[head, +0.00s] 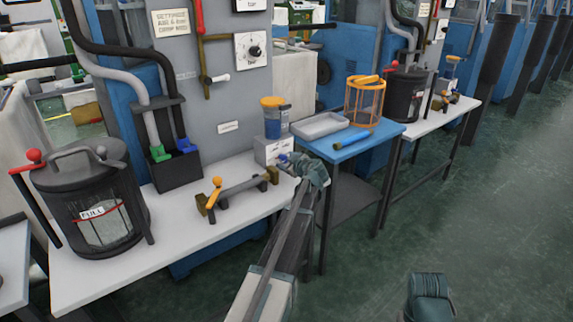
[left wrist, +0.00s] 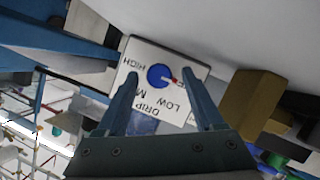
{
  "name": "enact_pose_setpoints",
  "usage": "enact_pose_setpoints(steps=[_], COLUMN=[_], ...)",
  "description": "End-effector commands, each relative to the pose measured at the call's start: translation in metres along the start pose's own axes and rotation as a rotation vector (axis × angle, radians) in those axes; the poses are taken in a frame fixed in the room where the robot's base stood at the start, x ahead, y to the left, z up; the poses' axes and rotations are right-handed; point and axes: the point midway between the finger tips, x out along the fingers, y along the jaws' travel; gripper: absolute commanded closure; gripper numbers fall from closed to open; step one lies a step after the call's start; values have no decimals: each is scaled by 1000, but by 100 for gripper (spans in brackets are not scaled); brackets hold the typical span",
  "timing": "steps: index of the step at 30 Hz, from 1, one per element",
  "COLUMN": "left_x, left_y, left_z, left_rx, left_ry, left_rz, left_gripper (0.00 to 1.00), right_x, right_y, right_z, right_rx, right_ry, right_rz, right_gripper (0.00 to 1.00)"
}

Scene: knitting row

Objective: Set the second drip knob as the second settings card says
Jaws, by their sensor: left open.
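The drip box (head: 268,151), a small pale box with an orange-topped blue cup on it, stands at the right end of the near white table. In the left wrist view its white dial face (left wrist: 185,58) shows a round blue knob (left wrist: 160,76). The red pointer tip points right, towards a label partly hidden by a finger; HIGH, LOW and DRIP are legible. My left gripper (head: 287,160) is open in front, its fingers (left wrist: 160,83) either side of the knob; contact cannot be told. A settings card (head: 171,23) above seems to read AIR 6 bar, DRIP MED. My right arm's end (head: 430,298) shows at the bottom; its fingers are unclear.
A black lidded pot (head: 95,200) and a brass fitting with an orange knob (head: 235,190) share the white table. A blue side table (head: 340,148) holds a grey tray (head: 320,125) and an orange cage (head: 365,102). The green floor at right is clear.

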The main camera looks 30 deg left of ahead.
Motion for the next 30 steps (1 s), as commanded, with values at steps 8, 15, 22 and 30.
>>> enact_pose_setpoints(steps=[8,15,22,30], left_x=[6,6,6,6], left_y=[0,0,0,0], left_z=[0,0,0,0], left_rx=[1,0,0,5], left_ry=[0,0,0,-1], left_rz=[1,1,0,-2], left_gripper=[31,51,92,100], right_x=[2,2,2,2], right_y=[0,0,0,0], right_z=[0,0,0,0], right_rx=[0,0,0,0], right_ry=[0,0,0,0], right_rz=[1,1,1,1], right_gripper=[100,100,100,100])
